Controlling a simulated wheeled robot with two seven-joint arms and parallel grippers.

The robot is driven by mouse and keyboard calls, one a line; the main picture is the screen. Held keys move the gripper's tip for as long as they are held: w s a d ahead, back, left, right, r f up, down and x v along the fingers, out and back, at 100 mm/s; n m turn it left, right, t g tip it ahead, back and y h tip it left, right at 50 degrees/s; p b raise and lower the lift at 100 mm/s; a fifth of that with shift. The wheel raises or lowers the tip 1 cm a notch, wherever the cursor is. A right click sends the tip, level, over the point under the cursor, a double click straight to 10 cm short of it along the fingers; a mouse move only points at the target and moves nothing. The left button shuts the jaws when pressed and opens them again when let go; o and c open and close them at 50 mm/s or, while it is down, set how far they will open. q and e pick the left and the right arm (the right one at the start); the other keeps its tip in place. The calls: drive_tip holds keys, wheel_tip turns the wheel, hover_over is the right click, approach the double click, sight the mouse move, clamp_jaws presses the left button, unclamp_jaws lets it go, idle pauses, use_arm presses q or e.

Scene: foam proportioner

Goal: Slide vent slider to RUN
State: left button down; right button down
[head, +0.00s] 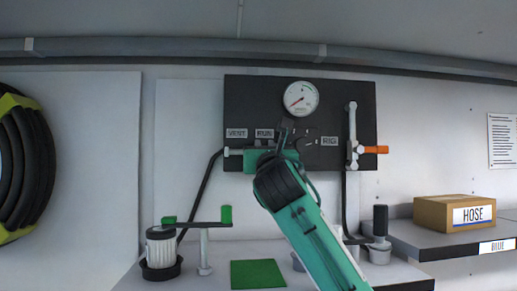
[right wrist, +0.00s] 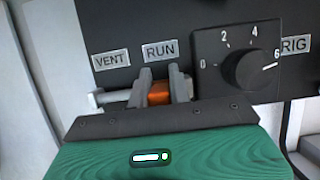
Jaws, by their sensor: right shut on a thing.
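The vent slider (right wrist: 159,92) is a small orange block on a pale horizontal rod (right wrist: 112,97). In the right wrist view it sits just below the RUN label (right wrist: 160,51), to the right of the VENT label (right wrist: 111,59). My right gripper (right wrist: 162,88) is shut on the slider, with one dark finger on each side. In the head view my right gripper (head: 284,135) is at the black panel (head: 350,100), and its body hides the slider. My left gripper is in neither view.
A black dial knob (right wrist: 253,70), marked up to 6, is close to the right of the fingers. The panel also bears a round gauge (head: 301,98) and an orange-handled valve (head: 374,150).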

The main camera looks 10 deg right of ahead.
drive_tip(key=shift+d, duration=0.1)
drive_tip(key=c, duration=1.5)
unclamp_jaws()
drive_tip(key=shift+o, duration=1.1)
drive_tip(key=shift+d, duration=0.25)
drive_tip(key=shift+s+a+f, duration=0.15)
drive_tip(key=b+v, duration=0.8)
drive_tip(key=v, duration=0.5)
drive_tip(key=shift+s, duration=0.15)
